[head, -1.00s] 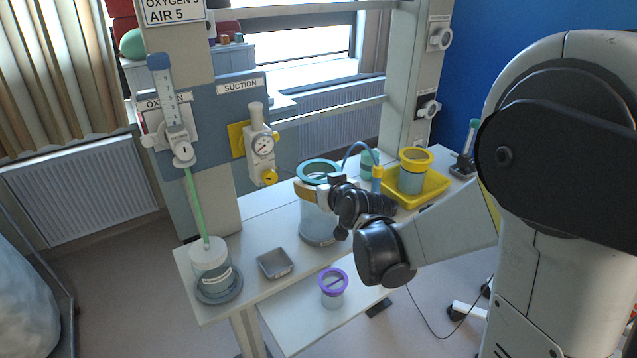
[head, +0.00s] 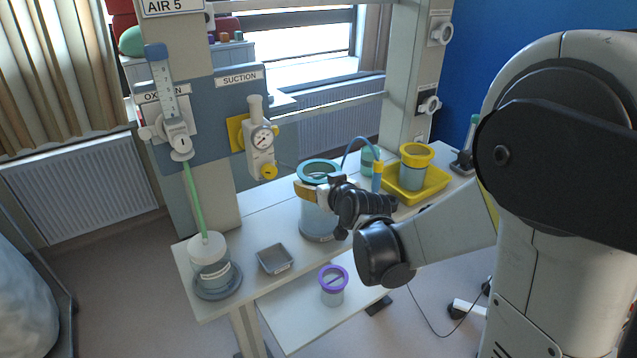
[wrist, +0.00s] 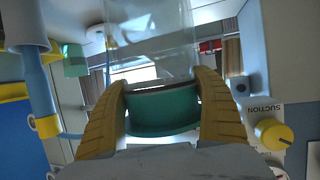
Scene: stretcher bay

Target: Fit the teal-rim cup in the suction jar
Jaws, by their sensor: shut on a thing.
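The teal-rim cup (head: 325,161) is at the mouth of the clear suction jar (head: 316,226), which stands upright on the bench. My gripper (head: 306,189) reaches in from the right with its yellow fingers at the rim. In the wrist view my gripper (wrist: 163,92) has one finger on each side of the teal rim of the cup (wrist: 160,113) and is shut on it. Clear walls extend from the rim, and "SUCTION" reads upside down. The cup's lower body blends with the jar, so I cannot tell how deep it sits.
A yellow tray (head: 437,190) with a yellow-rim cup (head: 414,170) stands behind right. A small grey tray (head: 275,260) and the oxygen humidifier bottle (head: 211,262) are on the left. A purple-rim cup (head: 333,288) is on the lower shelf. The suction gauge (head: 262,142) hangs behind.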

